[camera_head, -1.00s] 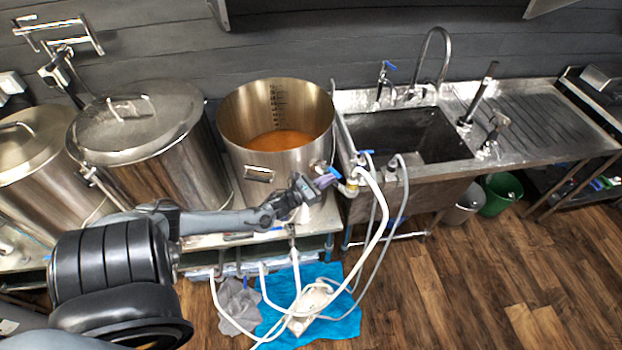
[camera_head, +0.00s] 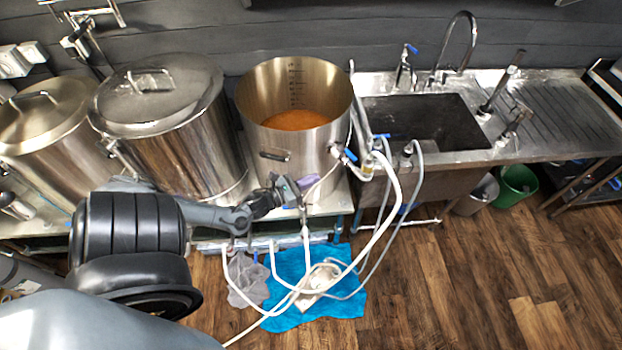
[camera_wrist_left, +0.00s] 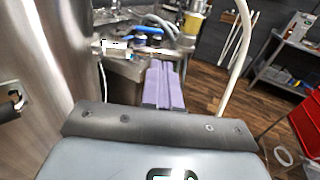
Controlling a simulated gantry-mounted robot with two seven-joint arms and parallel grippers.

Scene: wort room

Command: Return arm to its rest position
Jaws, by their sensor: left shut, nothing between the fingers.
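My left arm comes in from the left in the head view, and its gripper (camera_head: 306,183) is in front of the open steel pot (camera_head: 318,155). The gripper's purple fingers (camera_wrist_left: 164,84) are together with nothing between them in the left wrist view. They are below and left of the blue-handled valve (camera_head: 350,154) on the pot's right side. The open pot holds an orange-brown liquid (camera_head: 297,119). My right gripper is not in these views.
Two lidded steel pots (camera_head: 160,95) stand at the left. A sink (camera_head: 425,118) and drainboard are at the right. White hoses (camera_head: 385,225) hang to the floor over a blue cloth (camera_head: 340,308). A green bucket (camera_head: 516,186) stands under the counter. The wooden floor at right is clear.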

